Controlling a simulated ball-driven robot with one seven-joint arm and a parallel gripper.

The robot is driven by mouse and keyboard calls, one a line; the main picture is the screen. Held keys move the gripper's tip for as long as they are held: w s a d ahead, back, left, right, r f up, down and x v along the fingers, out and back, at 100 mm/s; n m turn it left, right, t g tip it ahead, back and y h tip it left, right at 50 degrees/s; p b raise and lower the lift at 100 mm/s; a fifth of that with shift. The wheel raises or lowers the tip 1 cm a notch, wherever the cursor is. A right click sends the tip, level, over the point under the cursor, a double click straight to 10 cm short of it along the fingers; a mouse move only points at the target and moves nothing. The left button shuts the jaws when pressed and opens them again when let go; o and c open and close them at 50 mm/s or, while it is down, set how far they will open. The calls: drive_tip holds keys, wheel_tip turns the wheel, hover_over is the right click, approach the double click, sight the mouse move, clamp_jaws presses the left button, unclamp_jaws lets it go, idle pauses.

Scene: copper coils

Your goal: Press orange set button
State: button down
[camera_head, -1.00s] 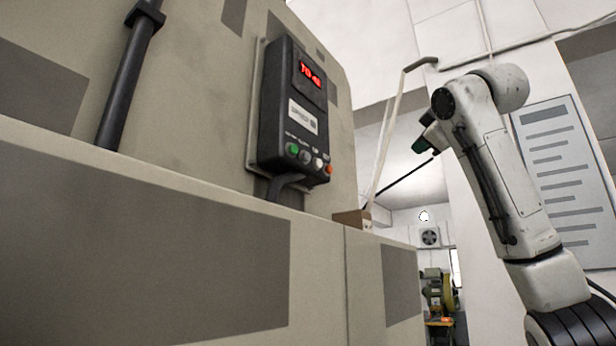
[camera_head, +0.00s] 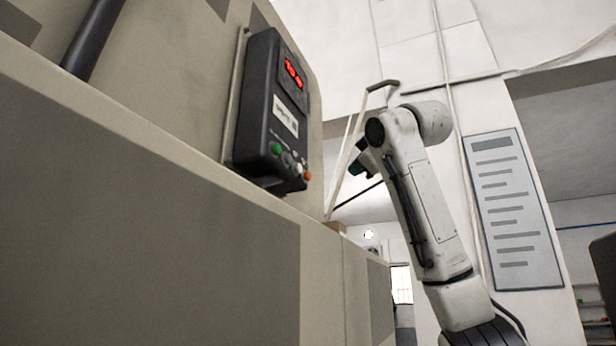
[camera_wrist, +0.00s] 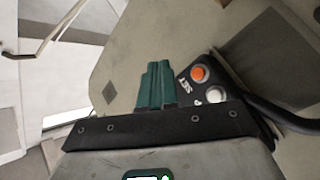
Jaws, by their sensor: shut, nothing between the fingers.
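The black control box (camera_head: 270,110) is mounted on the beige machine wall in the head view, with a red lit display (camera_head: 293,73). The orange button (camera_head: 307,175) is at the right end of its bottom button row, next to a white one; a green button (camera_head: 275,148) is at the left end. The wrist view shows the orange button (camera_wrist: 198,73) beside the letters SET. My gripper (camera_wrist: 154,66) has its green fingers shut and empty, left of the orange button and apart from it in that picture. In the head view my gripper (camera_head: 357,166) is small and partly hidden by my arm.
The beige machine ledge (camera_head: 130,200) runs below the box. A thick black cable (camera_wrist: 265,105) curves beside the buttons in the wrist view. A thin bent pipe (camera_head: 362,112) stands behind my arm. A notice board (camera_head: 508,210) hangs on the white wall.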

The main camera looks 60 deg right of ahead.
drive_tip(key=w, duration=0.8)
drive_tip(key=shift+a+p, duration=0.35)
drive_tip(key=shift+p, duration=0.05)
drive_tip(key=shift+w, duration=0.2)
idle(1.5)
drive_tip(key=shift+w, duration=0.3)
drive_tip(key=shift+w, duration=0.4)
idle(0.7)
idle(0.4)
drive_tip(key=shift+s, duration=0.85)
drive_tip(key=shift+s, duration=0.1)
drive_tip(key=s, duration=0.2)
drive_tip(key=s+b, duration=0.1)
drive_tip(key=s, duration=0.1)
drive_tip(key=shift+s+d+b, duration=0.2)
drive_tip(key=shift+s+b, duration=0.1)
drive_tip(key=shift+s, duration=0.1)
